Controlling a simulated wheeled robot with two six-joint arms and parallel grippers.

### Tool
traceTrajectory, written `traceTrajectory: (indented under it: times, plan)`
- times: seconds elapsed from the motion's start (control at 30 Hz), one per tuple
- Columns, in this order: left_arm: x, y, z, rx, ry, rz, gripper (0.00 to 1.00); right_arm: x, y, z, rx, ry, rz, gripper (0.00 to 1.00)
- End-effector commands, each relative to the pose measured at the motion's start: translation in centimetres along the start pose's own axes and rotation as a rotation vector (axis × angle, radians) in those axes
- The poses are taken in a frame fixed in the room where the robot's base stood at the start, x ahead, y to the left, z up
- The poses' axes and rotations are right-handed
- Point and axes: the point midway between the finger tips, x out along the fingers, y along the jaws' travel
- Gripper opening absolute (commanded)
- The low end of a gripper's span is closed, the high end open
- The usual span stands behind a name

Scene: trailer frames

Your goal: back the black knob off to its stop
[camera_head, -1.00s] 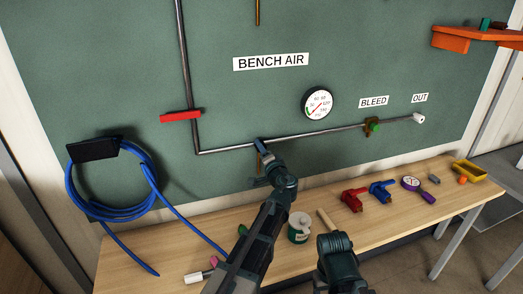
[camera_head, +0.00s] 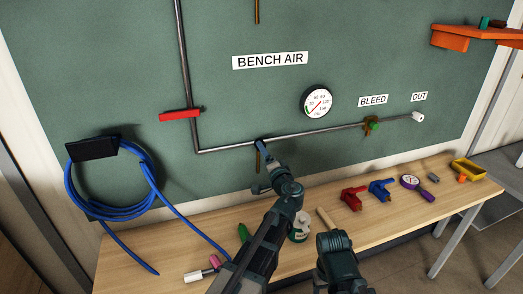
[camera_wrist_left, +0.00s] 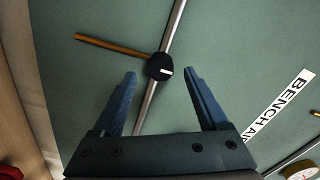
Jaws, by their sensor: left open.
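The black knob (camera_wrist_left: 159,67) sits on the grey pipe, with a white mark on its face. A copper-coloured tube (camera_wrist_left: 108,46) runs off from it. In the head view the knob (camera_head: 262,144) is a small dark shape on the pipe, just above my left gripper (camera_head: 260,187). In the left wrist view my left gripper (camera_wrist_left: 161,82) is open and empty. Its fingertips lie either side of the knob in the picture, with no visible contact. My right gripper (camera_head: 337,262) is low in the head view, its jaws not made out.
A round gauge (camera_head: 317,101), a green bleed valve (camera_head: 372,124) and a white outlet (camera_head: 417,117) are to the right. A red lever (camera_head: 180,115) and blue hose (camera_head: 75,190) are left. The bench (camera_head: 400,214) holds red and blue fittings and a can (camera_head: 300,228).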

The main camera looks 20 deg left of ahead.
Motion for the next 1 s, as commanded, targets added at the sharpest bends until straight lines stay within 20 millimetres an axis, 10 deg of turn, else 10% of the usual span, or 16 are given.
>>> traceTrajectory:
  times: [0.4, 1.0]
  plan:
    - [-8.2, 0.0, 0.1, -0.001, 0.001, 0.001, 0.76, 0.0, 0.0, 0.0, 0.000, 0.000, 0.000, 0.67]
    - [-9.6, 0.1, 0.4, -0.005, -0.011, 0.006, 0.76, 0.0, 0.0, 0.0, 0.000, 0.000, 0.000, 0.67]
